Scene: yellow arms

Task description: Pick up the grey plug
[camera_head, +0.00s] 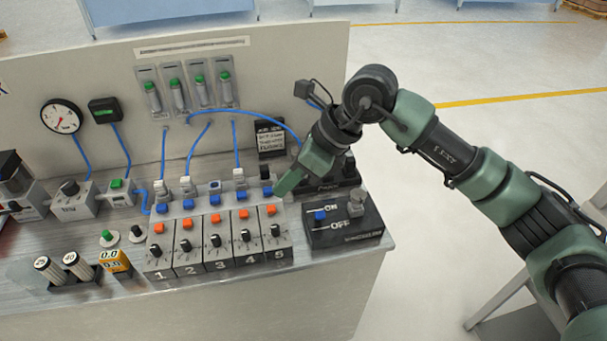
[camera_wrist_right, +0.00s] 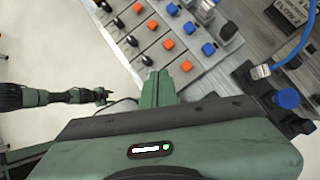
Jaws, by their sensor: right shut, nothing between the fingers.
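My right gripper (camera_head: 283,188) is shut and empty. Its green fingertips are just right of the fifth column of the control panel, close to a dark plug (camera_head: 265,173). The fingers (camera_wrist_right: 157,88) also show together in the wrist view, with that dark plug (camera_wrist_right: 228,32) beyond them. I cannot tell which is the task's grey plug. My left gripper (camera_wrist_right: 103,96) shows small at the wrist view's left edge; its jaws are unclear.
The panel (camera_head: 215,240) has orange and blue buttons and black knobs. Blue cables (camera_head: 245,113) arch overhead. Open floor lies to the right.

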